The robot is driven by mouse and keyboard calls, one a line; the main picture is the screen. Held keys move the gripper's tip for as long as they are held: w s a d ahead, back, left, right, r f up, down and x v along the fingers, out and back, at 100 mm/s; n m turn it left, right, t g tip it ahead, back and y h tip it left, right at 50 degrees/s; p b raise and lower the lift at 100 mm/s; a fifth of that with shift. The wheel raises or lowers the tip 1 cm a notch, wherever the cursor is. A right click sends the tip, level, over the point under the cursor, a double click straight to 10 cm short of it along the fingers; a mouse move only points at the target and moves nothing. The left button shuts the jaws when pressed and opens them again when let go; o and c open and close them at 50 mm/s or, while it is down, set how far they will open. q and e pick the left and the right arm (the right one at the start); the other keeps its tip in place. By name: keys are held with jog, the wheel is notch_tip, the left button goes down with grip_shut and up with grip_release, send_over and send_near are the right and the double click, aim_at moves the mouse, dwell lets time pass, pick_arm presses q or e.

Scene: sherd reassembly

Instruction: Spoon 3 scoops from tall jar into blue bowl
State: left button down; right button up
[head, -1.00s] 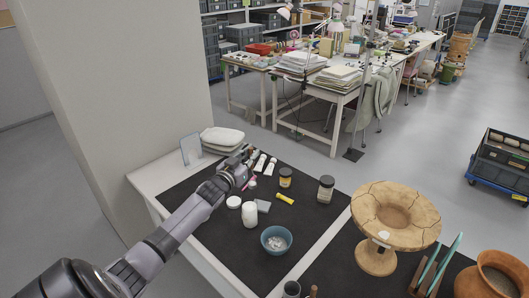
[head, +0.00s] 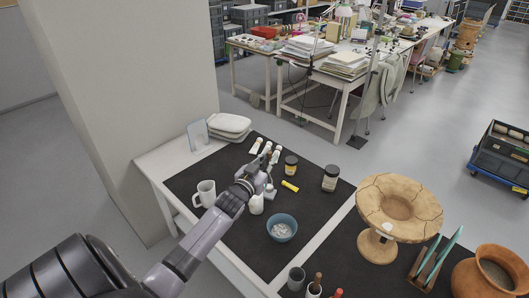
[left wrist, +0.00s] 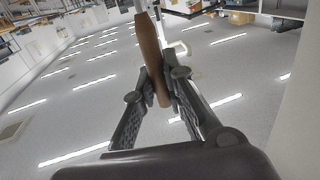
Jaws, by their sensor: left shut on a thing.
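My left gripper (head: 268,172) is over the black mat, shut on a brown wooden handle (left wrist: 152,58). In the left wrist view the handle slants between the fingers, with a thin metal part at its upper end; the tool's working end is not clear. The blue bowl (head: 282,229) stands on the mat to the lower right of the gripper, with pale material inside. The tall jar (head: 331,178), dark-lidded with a pale label, stands right of the gripper, apart from it. My right gripper is not in view.
A shorter dark-lidded jar (head: 291,166), a yellow tube (head: 290,186) and a white bottle (head: 256,204) are near the gripper. The mat around the bowl is clear.

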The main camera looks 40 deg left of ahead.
pick_arm(q)
jog(key=shift+s+d+p, duration=0.5)
jog(key=shift+s+d, duration=0.4)
jog(key=shift+d, duration=2)
notch_tip(320, 180, down, 11)
jog(key=b, duration=1.1)
jog(key=w+d+f+m+g+y+p, duration=0.2)
jog(key=w+d+f+m+g+p, duration=0.1)
jog(key=w+d+f+m+g, duration=0.4)
jog(key=shift+w+d+f+g+y, duration=0.3)
jog(key=shift+w+f+g, duration=1.2)
jog(key=shift+w, duration=0.4)
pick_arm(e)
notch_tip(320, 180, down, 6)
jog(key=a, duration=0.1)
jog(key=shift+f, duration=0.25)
pick_arm(q)
jog(key=shift+r, duration=0.1)
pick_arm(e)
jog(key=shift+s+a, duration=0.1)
